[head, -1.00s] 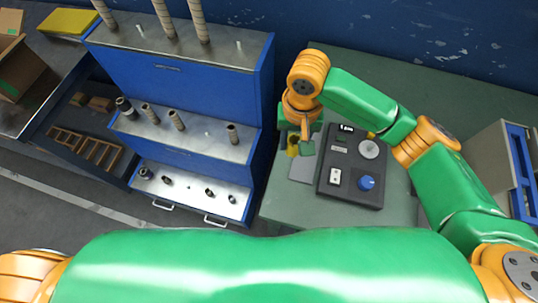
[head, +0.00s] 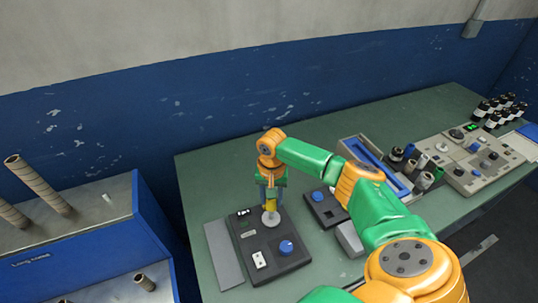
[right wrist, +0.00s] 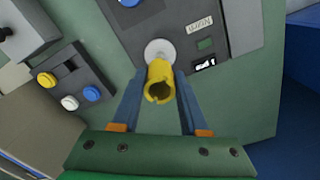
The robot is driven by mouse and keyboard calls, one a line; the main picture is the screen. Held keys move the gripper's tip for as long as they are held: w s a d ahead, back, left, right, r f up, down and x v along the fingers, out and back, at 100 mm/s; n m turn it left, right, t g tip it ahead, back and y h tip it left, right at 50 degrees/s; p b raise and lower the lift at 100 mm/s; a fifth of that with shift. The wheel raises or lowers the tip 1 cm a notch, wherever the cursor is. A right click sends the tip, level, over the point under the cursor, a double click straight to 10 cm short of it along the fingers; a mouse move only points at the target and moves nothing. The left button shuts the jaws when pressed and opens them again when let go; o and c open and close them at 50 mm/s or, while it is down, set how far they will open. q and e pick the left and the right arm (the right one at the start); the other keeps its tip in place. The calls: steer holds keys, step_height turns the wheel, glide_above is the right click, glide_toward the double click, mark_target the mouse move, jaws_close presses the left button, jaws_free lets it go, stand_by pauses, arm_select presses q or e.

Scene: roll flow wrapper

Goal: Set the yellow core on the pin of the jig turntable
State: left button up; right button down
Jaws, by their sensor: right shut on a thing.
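The yellow core (head: 273,197) is a short tube held upright or nearly so over the pale disc of the jig turntable (head: 270,218). My right gripper (head: 271,190) is shut on it. In the right wrist view the core (right wrist: 160,80) sits between the two blue fingers, its notched open end toward the camera. Its far end overlaps the edge of the turntable disc (right wrist: 158,49). The pin is hidden, and I cannot tell whether the core touches the disc or is around the pin. My left gripper is out of view.
The black jig box (head: 245,237) carries a blue knob (head: 286,247) and a white switch (head: 260,260). A grey plate (head: 223,255) lies left of it. A smaller button box (head: 325,208) and a blue tray unit (head: 375,165) stand right. Green bench behind is clear.

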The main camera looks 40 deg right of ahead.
step_height(320, 180, down, 2)
steer(key=shift+b, duration=0.55)
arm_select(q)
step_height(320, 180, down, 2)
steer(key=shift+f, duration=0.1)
arm_select(e)
steer(key=shift+r, duration=0.15)
steer(key=shift+r+p, duration=0.1)
steer(key=shift+p, duration=0.6)
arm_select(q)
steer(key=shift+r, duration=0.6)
arm_select(e)
steer(key=shift+f, duration=0.5)
steer(key=shift+f, duration=0.15)
